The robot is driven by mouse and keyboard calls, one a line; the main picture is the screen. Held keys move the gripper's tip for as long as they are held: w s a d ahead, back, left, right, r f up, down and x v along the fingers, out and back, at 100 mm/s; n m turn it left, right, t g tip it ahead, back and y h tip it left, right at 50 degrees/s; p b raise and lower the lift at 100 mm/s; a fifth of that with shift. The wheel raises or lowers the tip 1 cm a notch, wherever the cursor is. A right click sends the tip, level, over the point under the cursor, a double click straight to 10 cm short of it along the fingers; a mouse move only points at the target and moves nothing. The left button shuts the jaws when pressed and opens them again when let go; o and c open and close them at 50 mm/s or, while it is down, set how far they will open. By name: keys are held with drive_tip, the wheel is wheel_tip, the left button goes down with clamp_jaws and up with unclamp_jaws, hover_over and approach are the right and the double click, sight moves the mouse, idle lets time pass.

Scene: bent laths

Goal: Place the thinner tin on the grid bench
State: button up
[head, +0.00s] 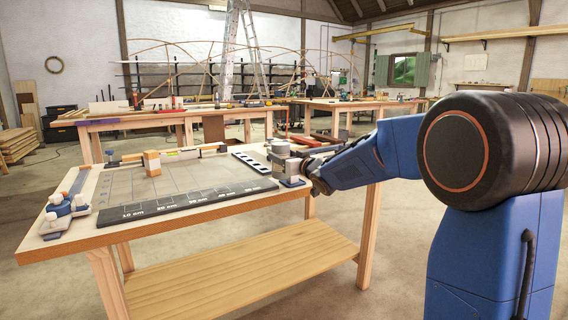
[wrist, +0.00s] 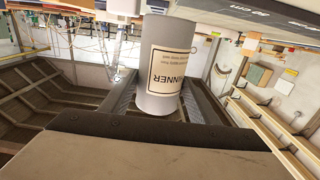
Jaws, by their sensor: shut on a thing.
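My gripper (wrist: 162,100) is shut on a pale grey, round tin (wrist: 166,32) with a cream label; the word on it reads THINNER in the wrist view. A jaw lies on either side of the tin. In the head view my gripper (head: 297,170) is at the right end of the near wooden bench (head: 115,234), which carries a grey grid mat (head: 128,187). A grey round shape, apparently the tin (head: 281,149), shows there. I cannot tell if it touches the bench.
A dark centimetre rule (head: 200,201) lies along the mat's front edge. A wooden block (head: 152,163), a spirit level (head: 184,154), a dark strip with holes (head: 252,161) and a blue-and-white item (head: 65,207) also lie on the bench. The middle of the mat is clear.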

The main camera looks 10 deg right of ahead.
sight(284, 178)
drive_tip(key=shift+f, duration=1)
drive_tip(key=shift+f, duration=0.5)
drive_tip(key=o, duration=1.4)
drive_tip(key=shift+r, duration=0.5)
drive_tip(key=v, duration=1.2)
